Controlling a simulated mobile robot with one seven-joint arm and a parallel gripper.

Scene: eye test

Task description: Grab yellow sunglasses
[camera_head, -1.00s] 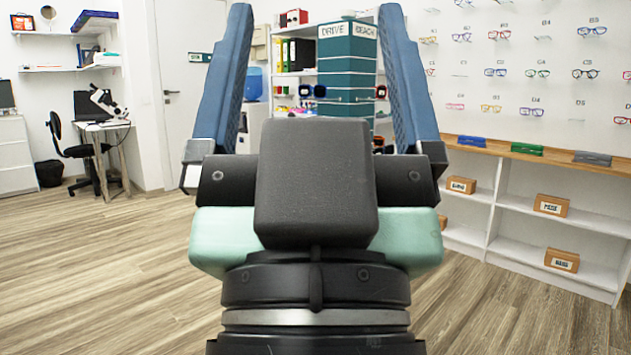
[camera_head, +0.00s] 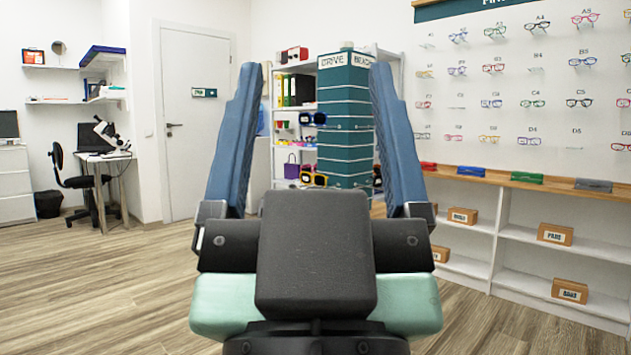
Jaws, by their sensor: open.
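A pair of sunglasses with yellow showing around dark lenses (camera_head: 314,179) hangs low on the left part of the teal display column (camera_head: 345,135). It is small, and its exact outline is hard to tell. My gripper (camera_head: 316,68) points forward with its two blue fingers wide apart and nothing between them. The column and the sunglasses show between the fingers, well beyond them. My dark gripper body covers the column's base.
Blue sunglasses (camera_head: 313,118) hang higher on the column. A white shelf unit (camera_head: 296,140) stands behind it. Right are wall-mounted glasses and a low white shelf (camera_head: 480,240) with boxes. Left are a door (camera_head: 197,120), a desk and a chair (camera_head: 80,180). The wooden floor left is clear.

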